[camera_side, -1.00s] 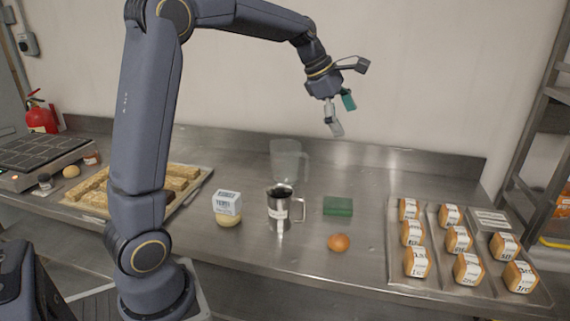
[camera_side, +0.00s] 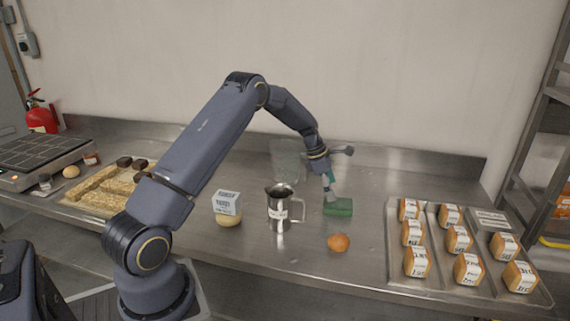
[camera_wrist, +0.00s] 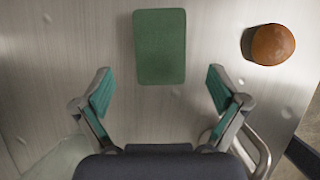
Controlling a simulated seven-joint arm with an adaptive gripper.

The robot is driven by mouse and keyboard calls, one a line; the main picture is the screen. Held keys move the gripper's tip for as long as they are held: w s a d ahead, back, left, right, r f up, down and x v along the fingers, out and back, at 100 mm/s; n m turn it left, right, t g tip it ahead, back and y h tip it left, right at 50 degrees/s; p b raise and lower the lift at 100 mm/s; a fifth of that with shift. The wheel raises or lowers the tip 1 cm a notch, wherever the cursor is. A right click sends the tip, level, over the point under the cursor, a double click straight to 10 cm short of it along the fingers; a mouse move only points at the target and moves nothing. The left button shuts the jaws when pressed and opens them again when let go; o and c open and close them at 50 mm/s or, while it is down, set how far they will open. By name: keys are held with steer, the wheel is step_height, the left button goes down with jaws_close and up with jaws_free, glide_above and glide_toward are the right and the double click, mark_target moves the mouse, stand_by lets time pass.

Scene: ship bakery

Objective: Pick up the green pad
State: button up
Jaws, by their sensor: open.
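The green pad (camera_side: 342,207) lies flat on the steel counter, right of the metal pitcher. In the wrist view the green pad (camera_wrist: 159,46) is a rounded rectangle, ahead of and between the fingers. My gripper (camera_side: 329,193) is just above the pad's left part in the side view. In the wrist view my gripper (camera_wrist: 160,88) is open, with a teal-padded finger on each side and nothing between them. I cannot tell the exact height of the fingertips above the counter.
A metal pitcher (camera_side: 279,211) stands left of the pad, with a clear jug (camera_side: 288,160) behind. A brown bun (camera_side: 338,243) lies in front. A tray (camera_side: 436,274) of labelled loaves is at right.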

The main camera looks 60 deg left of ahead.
mark_target(337, 202)
steer(key=shift+x, duration=3)
steer(key=shift+w+d+r, duration=0.1)
steer(key=shift+w+d, duration=0.05)
steer(key=shift+w, duration=0.05)
steer(key=shift+f, duration=0.25)
steer(key=shift+c, duration=0.4)
steer(key=c, duration=0.7)
